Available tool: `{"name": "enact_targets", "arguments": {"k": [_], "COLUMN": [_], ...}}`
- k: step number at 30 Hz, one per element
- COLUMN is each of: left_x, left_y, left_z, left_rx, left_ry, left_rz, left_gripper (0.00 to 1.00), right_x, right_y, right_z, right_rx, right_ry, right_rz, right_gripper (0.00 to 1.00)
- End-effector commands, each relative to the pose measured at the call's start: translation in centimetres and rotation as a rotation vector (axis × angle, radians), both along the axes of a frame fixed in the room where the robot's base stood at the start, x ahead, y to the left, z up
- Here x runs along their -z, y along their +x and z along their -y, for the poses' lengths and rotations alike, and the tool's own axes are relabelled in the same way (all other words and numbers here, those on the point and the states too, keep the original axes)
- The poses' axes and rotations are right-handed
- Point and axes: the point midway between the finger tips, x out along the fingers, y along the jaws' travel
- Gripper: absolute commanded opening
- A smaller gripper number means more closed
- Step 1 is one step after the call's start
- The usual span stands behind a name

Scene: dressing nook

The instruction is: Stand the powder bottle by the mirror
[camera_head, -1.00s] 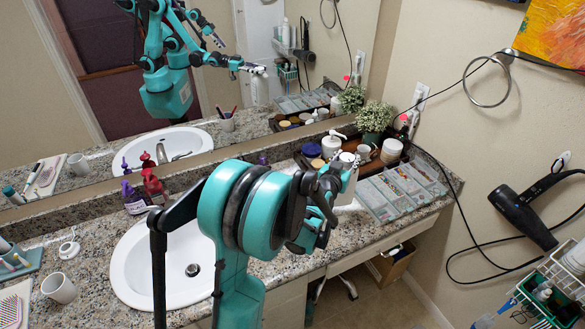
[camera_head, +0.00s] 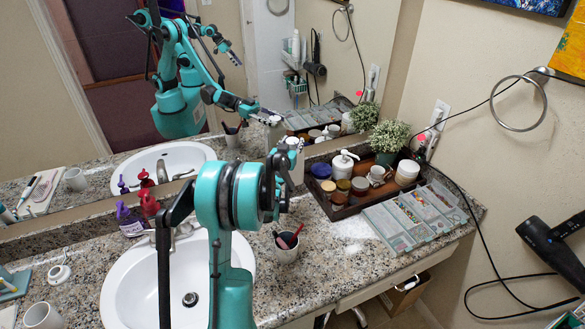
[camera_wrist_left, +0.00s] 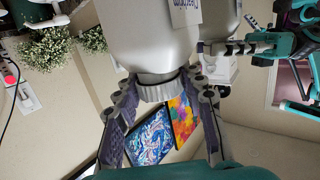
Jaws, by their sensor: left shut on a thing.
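The powder bottle (camera_head: 297,168) is pale, with a whitish top, and shows partly behind my left arm in the head view. It looks roughly upright close to the mirror (camera_head: 330,30); I cannot tell whether its base touches the counter. In the left wrist view the bottle (camera_wrist_left: 150,35) is large and grey-white, with part of a label and a ribbed cap. My left gripper (camera_wrist_left: 160,84) has a finger on each side of the cap and is shut on it. In the head view the left gripper (camera_head: 276,192) is mostly hidden by my arm. My right gripper is not visible.
A brown tray (camera_head: 340,212) with jars and a pump bottle stands right of the bottle, beside a divided grey box (camera_head: 415,218). A cup with pens (camera_head: 286,246) stands nearer me. The sink (camera_head: 135,275) is left. Bare counter (camera_head: 340,262) lies right of the cup.

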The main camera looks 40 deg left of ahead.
Motion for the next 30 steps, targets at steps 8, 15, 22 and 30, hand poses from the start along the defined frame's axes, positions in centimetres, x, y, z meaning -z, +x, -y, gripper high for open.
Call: {"name": "enact_targets", "arguments": {"k": [8, 15, 22, 30], "left_x": [4.0, 6.2, 6.3, 6.4], "left_y": [0.0, 0.0, 0.0, 0.0], "left_z": [0.0, 0.1, 0.1, 0.1], "left_rx": [0.000, 0.000, 0.000, 0.000], "left_ry": [0.000, 0.000, 0.000, 0.000], "left_rz": [0.000, 0.001, 0.000, 0.000], "left_gripper": [0.00, 0.00, 0.00, 0.60], "right_x": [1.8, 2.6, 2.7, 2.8], "right_y": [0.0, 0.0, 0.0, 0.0], "right_z": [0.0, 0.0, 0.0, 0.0], "right_rx": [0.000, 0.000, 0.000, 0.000], "right_ry": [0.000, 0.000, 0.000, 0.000], "right_rz": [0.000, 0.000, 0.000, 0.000], "right_gripper": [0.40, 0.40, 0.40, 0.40]}}
